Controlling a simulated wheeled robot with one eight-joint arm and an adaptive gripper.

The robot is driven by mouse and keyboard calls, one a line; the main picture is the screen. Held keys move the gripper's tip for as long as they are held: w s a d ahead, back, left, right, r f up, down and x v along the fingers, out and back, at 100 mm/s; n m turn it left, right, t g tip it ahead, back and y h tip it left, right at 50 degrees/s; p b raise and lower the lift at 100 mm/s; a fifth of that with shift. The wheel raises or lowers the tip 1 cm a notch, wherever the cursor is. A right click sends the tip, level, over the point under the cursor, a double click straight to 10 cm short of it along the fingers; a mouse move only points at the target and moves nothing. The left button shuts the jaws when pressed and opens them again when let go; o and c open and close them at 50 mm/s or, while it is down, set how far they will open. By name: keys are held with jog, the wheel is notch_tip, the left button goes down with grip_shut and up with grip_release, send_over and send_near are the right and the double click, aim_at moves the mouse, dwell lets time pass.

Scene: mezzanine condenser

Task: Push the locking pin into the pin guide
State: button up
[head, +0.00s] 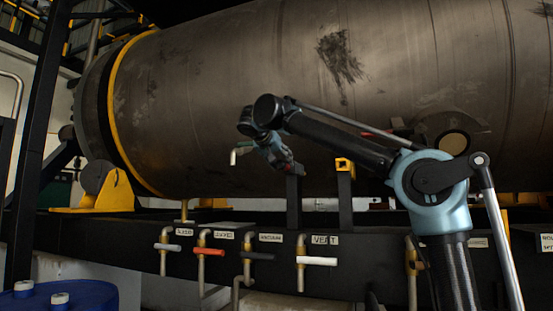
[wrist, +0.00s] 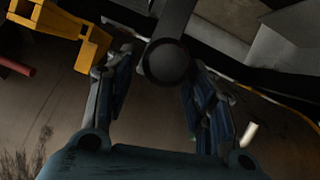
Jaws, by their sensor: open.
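My gripper (head: 288,164) is at the front of the big tank, by the top of a black post (head: 294,208). In the wrist view its fingers (wrist: 157,62) are spread apart. A dark stem with a round end (wrist: 165,64) shows between them; contact cannot be told. A yellow bracket (head: 345,164) sits on a second black post, right of the gripper; it is at upper left in the wrist view (wrist: 88,45). A red rod (wrist: 17,67) lies beyond it. I cannot tell for certain which part is the locking pin or the pin guide.
The large stained tank (head: 240,90) fills the background. Labelled valves with red (head: 209,251), white (head: 317,261) and dark handles hang along the black beam (head: 110,236) below. A pale tap-like pipe (head: 240,150) is just left of the gripper. A blue drum (head: 70,297) stands at lower left.

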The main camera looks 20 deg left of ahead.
aim_at(289, 171)
jog(key=shift+x, duration=2.75)
grip_shut()
jog(key=shift+s, duration=0.1)
jog(key=s+a, duration=0.2)
jog(key=s, duration=2.7)
jog(key=shift+s+a, duration=0.2)
jog(key=shift+s, duration=0.1)
jog(key=shift+r, duration=0.1)
